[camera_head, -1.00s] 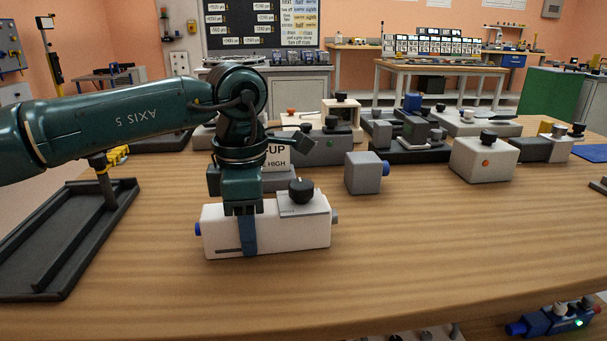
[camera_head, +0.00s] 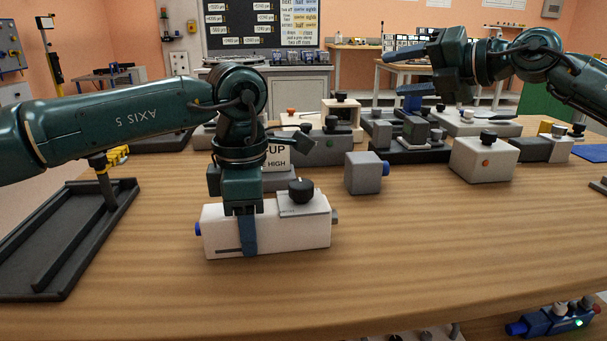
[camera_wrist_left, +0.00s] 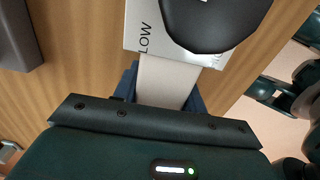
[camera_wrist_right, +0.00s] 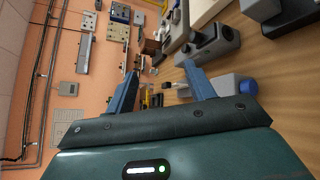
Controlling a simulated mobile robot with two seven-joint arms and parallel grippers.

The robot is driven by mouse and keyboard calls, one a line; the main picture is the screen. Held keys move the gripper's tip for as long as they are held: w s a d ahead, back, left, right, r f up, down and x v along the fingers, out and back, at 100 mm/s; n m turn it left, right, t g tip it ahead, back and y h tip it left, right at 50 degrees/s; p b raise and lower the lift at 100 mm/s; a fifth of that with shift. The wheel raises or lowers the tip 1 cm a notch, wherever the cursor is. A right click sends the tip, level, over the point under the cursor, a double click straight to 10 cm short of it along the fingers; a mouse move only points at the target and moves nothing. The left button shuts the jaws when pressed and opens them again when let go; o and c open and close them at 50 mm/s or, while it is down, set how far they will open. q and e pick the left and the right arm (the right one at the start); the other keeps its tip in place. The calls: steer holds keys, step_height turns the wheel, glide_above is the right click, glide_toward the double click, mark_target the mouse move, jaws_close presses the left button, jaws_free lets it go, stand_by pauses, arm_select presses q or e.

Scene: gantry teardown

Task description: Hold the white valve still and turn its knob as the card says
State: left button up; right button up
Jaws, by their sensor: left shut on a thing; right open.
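The white valve (camera_head: 285,236) lies on the wooden table, with a black knob (camera_head: 301,190) on a light plate on its top right. The left wrist view shows the knob (camera_wrist_left: 205,22) close up and the word LOW on the plate (camera_wrist_left: 148,35). My left gripper (camera_head: 247,235) reaches down from above and is shut on the valve's body, left of the knob. My right gripper (camera_head: 413,70) is open and empty, raised above the back right of the table. It also shows in the right wrist view (camera_wrist_right: 160,90).
A grey block with a blue knob (camera_head: 364,173) stands right of the valve. A white box with a black knob (camera_head: 483,158) is further right. Several grey devices line the back. A dark tray (camera_head: 75,235) lies at left. The table's front right is clear.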

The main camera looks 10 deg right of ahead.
steer(key=s+a+n+g+h, duration=0.1)
steer(key=s+a+n+g, duration=0.25)
steer(key=a, duration=0.35)
steer(key=s+a+n+g+h, duration=0.1)
steer(key=s+a+n+g, duration=0.1)
steer(key=s+a, duration=0.35)
steer(key=n+g+h, duration=0.2)
steer(key=n+h, duration=0.1)
steer(key=h, duration=0.3)
glide_toward(301, 183)
steer(key=x, duration=0.8)
steer(key=shift+f, duration=0.3)
steer(key=shift+c, duration=0.2)
steer(key=c, duration=0.9)
steer(key=shift+w+n+g+y, duration=0.1)
steer(key=shift+n+g+y, duration=0.3)
steer(key=shift+n, duration=1.25)
steer(key=shift+c, duration=0.2)
steer(key=o, duration=1)
